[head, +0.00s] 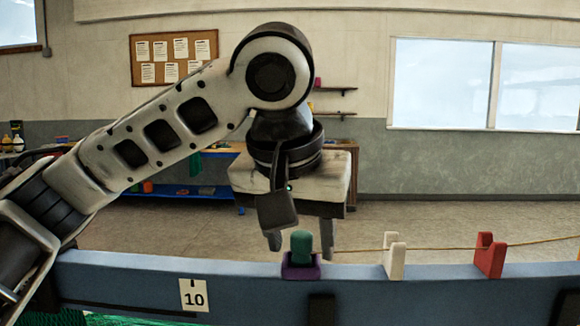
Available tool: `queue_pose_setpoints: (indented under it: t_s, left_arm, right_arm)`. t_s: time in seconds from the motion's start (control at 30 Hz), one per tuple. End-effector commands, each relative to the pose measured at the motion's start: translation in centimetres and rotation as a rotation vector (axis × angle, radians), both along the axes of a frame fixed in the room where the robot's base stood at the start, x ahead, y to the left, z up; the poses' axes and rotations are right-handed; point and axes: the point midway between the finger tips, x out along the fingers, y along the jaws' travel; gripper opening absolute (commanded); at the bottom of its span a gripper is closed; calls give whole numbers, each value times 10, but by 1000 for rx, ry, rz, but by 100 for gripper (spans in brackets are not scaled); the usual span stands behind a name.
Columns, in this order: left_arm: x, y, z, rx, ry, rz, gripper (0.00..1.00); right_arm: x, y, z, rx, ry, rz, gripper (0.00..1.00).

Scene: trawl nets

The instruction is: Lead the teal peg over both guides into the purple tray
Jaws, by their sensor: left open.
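The teal peg (301,246) stands upright in the small purple tray (301,271) on the blue beam. My left gripper (302,238) points down from above, open, with its fingertips to either side of the peg and apart from each other. A tan cord (360,250) runs from near the peg to the right. It passes at the notches of the white guide (394,262) and the red guide (489,260). The cord's end at the peg is hidden by my gripper. My right gripper is out of view.
Green netting (130,320) hangs below at left. A workbench (190,180) stands by the back wall. The beam's top left of the tray is clear.

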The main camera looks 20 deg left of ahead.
Motion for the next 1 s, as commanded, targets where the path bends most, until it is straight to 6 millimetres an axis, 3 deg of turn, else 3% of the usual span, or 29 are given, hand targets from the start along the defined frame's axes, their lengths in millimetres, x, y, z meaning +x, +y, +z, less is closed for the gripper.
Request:
queue_pose_setpoints:
  t_s: [0.17, 0.5, 0.7, 1.0]
  left_arm:
    - [-6, -1, 17, -2, -4, -1, 48]
    - [-38, -1, 95, -1, -8, 2, 48]
    - [-53, -1, 130, -1, -5, 2, 48]
    - [-61, -1, 148, 0, -1, -1, 48]
  right_arm:
    - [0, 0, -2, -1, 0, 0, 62]
    - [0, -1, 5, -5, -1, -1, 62]
    - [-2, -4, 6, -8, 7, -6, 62]
    - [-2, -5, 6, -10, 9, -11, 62]
